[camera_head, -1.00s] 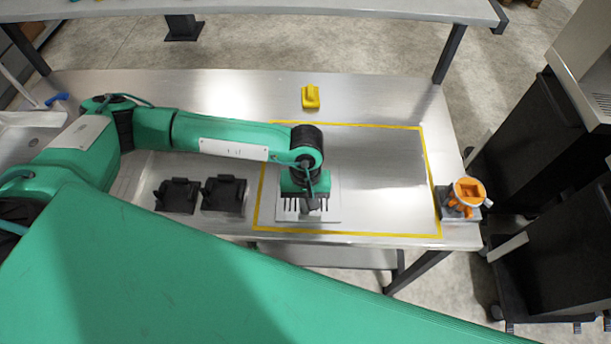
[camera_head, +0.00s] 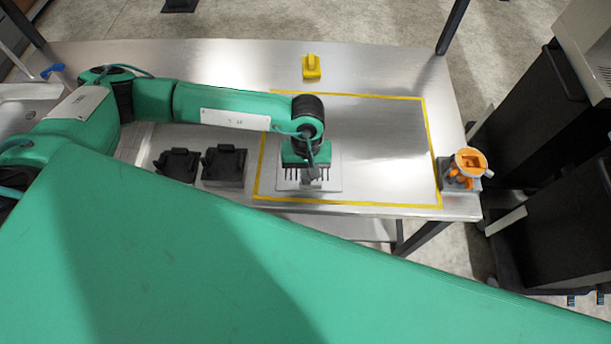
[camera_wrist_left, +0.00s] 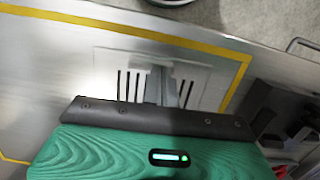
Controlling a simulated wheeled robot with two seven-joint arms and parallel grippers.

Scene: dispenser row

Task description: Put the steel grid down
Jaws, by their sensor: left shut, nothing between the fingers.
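The steel grid (camera_head: 333,181) is a flat pale plate with a row of dark slots. It lies on the metal table inside the yellow outline, near the front edge. My left gripper (camera_head: 312,179) points down over the middle of the grid and is shut with nothing between its fingers. In the left wrist view the grid (camera_wrist_left: 110,63) shows beyond the gripper (camera_wrist_left: 166,90), which hides part of its middle. I cannot tell whether the fingertips touch it. My right gripper is not in view.
Two black holders (camera_head: 224,166) stand left of the yellow outline (camera_head: 428,150). A yellow piece (camera_head: 311,67) stands behind it. An orange-topped device (camera_head: 468,163) is at the table's right edge. The outline's right half is clear.

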